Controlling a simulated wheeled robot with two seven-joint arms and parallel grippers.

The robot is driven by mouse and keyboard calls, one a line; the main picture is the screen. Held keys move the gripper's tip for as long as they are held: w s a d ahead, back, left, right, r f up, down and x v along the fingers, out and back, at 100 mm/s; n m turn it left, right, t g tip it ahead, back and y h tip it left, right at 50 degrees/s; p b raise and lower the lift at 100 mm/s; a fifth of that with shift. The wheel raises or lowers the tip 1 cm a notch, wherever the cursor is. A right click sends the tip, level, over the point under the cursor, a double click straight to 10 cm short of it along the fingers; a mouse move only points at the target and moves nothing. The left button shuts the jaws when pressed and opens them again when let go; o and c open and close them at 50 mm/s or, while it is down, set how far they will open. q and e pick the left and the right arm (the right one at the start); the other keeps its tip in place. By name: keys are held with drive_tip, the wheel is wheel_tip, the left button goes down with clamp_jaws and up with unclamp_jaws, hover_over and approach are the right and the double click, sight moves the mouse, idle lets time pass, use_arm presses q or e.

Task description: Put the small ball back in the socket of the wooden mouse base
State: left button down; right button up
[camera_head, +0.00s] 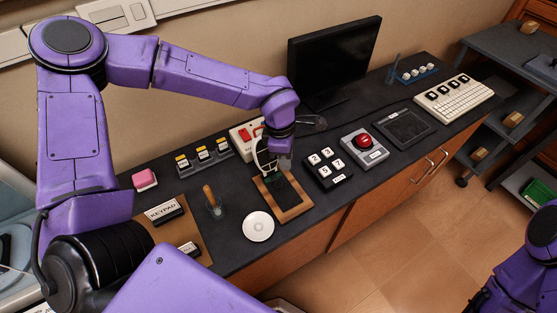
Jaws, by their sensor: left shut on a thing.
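The wooden mouse base (293,212) is a brown wooden frame with a dark middle, lying near the front edge of the dark counter. My left gripper (274,172) points down over the far part of this base. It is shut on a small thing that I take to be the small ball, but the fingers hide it. The socket is also hidden, and I cannot tell whether the held thing touches the base. My right gripper is out of view; only part of my right arm shows at the lower right.
A black keypad (327,168) and a red button box (364,145) stand to the right. A white box with red (245,134) stands behind my gripper. A monitor (334,60) stands behind.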

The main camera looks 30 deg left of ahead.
use_arm(q)
drive_tip(key=n, duration=0.2)
drive_tip(key=shift+n, duration=0.3)
drive_tip(key=s+n, duration=0.1)
drive_tip(key=n, duration=0.3)
drive_tip(key=s+n+y, duration=0.1)
drive_tip(key=n, duration=0.3)
drive_tip(key=a+f+n+t, duration=0.1)
drive_tip(key=n, duration=0.3)
drive_tip(key=shift+s+n+y+p, duration=0.3)
drive_tip(key=shift+s+p, duration=0.1)
drive_tip(key=b, duration=0.4)
hover_over(279, 183)
drive_tip(key=f, duration=0.2)
drive_tip(key=s+f, duration=0.1)
drive_tip(key=f, duration=0.1)
drive_tip(key=shift+d+f, duration=0.1)
drive_tip(key=shift+f, duration=0.15)
drive_tip(key=shift+f+b, duration=0.4)
drive_tip(key=shift+f, duration=0.05)
drive_tip(key=shift+w, duration=0.1)
drive_tip(key=shift+w+r, duration=0.1)
drive_tip(key=shift+f, duration=0.4)
